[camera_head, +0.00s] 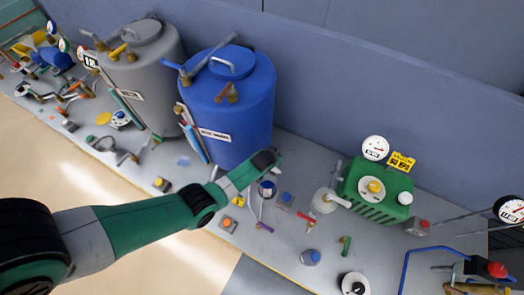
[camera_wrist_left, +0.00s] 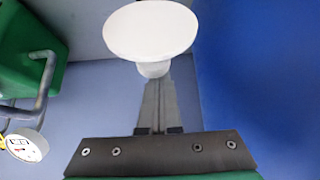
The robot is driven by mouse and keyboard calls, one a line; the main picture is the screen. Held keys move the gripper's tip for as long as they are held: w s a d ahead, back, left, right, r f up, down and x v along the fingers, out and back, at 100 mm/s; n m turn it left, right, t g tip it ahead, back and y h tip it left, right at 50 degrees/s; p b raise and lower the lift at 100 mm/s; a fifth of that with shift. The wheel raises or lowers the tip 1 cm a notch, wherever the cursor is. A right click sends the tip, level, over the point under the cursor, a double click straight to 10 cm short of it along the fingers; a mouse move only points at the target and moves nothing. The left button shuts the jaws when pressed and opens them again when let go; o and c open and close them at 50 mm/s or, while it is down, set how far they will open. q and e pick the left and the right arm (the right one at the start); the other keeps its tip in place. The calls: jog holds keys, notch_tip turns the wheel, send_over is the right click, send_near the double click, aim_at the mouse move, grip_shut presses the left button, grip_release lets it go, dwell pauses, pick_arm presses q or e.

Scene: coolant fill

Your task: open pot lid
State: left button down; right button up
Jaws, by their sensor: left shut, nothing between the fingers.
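My left gripper (camera_head: 275,166) is shut and empty, in front of the lower right side of the blue tank. In the left wrist view its narrow fingers (camera_wrist_left: 156,108) lie side by side. A white round disc with a short stub (camera_wrist_left: 150,30) shows by the fingertips in that view; I cannot tell what it is or whether they touch. A small pale pot-like vessel with a spout or handle (camera_head: 324,201) stands on the bench to the right of my gripper. I cannot tell whether it has a separate lid. My right gripper is not in view.
The blue tank (camera_head: 240,95) and a grey tank (camera_head: 150,75) stand against the wall. A green box with a gauge (camera_head: 378,190) is to the right. Tools and small parts litter the bench, with a wire rack (camera_head: 470,238) at the right.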

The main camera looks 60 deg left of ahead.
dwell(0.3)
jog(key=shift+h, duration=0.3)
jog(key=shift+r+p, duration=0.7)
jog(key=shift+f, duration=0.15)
